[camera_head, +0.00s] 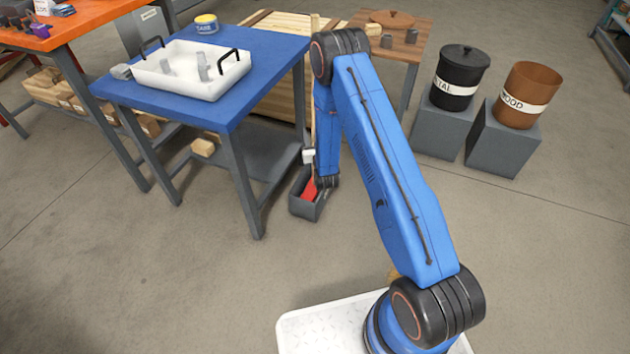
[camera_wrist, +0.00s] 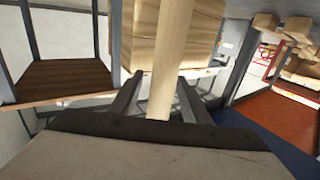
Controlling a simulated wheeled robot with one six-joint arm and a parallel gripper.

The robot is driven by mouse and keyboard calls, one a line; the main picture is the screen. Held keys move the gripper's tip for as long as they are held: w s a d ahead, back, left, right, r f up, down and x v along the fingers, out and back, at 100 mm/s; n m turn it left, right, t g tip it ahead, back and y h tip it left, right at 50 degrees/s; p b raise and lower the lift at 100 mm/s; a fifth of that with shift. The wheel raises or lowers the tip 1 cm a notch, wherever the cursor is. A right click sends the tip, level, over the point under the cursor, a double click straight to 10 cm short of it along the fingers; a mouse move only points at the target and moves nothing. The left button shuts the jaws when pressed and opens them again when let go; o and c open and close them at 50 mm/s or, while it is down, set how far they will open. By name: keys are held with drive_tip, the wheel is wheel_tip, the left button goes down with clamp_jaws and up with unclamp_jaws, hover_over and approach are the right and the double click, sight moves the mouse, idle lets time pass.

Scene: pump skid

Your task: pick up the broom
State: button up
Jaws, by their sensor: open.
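The broom (camera_head: 315,22) shows in the head view as a pale wooden handle standing upright, partly hidden behind my arm. In the wrist view the broom handle (camera_wrist: 172,60) runs between the two dark fingers of my gripper (camera_wrist: 160,84). The fingers are open, one on each side of the handle, with a visible gap at least on the left. In the head view my arm hides the fingers.
Behind are a wooden crate (camera_head: 278,95) and a brown table (camera_head: 415,45). A black bin (camera_head: 460,68) and brown bin (camera_head: 527,85) stand right. The front-left floor is clear.

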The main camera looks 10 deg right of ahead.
clamp_jaws()
idle(1.3)
